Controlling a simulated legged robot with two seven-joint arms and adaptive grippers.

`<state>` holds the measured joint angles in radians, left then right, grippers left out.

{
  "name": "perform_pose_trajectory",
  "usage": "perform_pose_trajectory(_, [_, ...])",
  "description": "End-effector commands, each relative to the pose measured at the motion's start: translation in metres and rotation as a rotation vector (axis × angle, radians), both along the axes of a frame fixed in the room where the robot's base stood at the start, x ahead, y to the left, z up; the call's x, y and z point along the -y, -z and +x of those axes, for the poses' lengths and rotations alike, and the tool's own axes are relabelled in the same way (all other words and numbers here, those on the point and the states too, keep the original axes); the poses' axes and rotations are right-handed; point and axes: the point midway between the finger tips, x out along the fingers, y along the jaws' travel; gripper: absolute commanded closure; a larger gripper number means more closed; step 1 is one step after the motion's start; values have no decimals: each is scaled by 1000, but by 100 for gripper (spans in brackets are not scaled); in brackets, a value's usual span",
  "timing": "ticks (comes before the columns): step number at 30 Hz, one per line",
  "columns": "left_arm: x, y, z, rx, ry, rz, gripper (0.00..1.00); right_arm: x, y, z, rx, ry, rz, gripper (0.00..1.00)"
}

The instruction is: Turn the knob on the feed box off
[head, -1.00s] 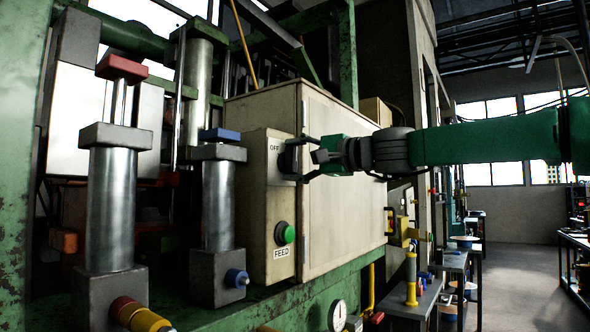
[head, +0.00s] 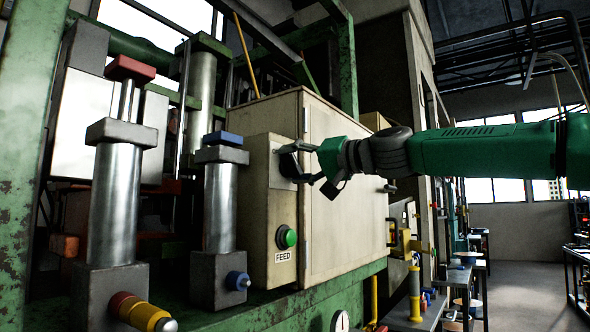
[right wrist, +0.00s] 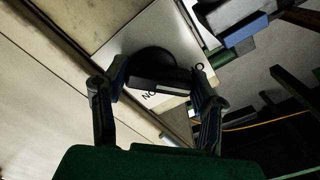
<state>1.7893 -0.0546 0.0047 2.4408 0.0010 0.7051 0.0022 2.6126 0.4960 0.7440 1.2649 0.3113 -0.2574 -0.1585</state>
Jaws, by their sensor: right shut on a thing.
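The feed box (head: 262,215) is a beige metal cabinet with a narrow front panel, a green button (head: 287,237) and a FEED label. My right gripper (head: 295,164) is at the upper part of that panel, shut on the black knob. In the right wrist view the knob (right wrist: 158,76) shows as a dark round base with a bar handle across it, between my two fingers (right wrist: 158,92). It sits on a light plate (right wrist: 140,45) with ON lettering beside it, partly covered. In the head view the gripper hides most of the knob. My left gripper is not in view.
Steel cylinders with a red cap (head: 126,68) and a blue cap (head: 222,138) stand left of the box on a green machine frame (head: 225,318). Open floor (head: 520,295) lies at the far right.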

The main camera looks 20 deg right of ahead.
Motion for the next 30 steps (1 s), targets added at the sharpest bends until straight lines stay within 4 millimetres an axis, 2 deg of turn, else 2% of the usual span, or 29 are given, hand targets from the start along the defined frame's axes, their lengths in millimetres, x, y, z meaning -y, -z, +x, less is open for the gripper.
perform_pose_trajectory(1, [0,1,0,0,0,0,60,0,5,2,5,0,-17,76])
perform_pose_trajectory(21, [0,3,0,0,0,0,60,0,7,2,38,-1,-66,76])
perform_pose_trajectory(22, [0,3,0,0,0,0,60,0,7,2,38,-1,-66,44])
perform_pose_trajectory(24, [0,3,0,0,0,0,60,0,7,2,39,-2,-66,26])
perform_pose_trajectory(30, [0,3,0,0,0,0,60,0,3,-1,43,-1,-64,26])
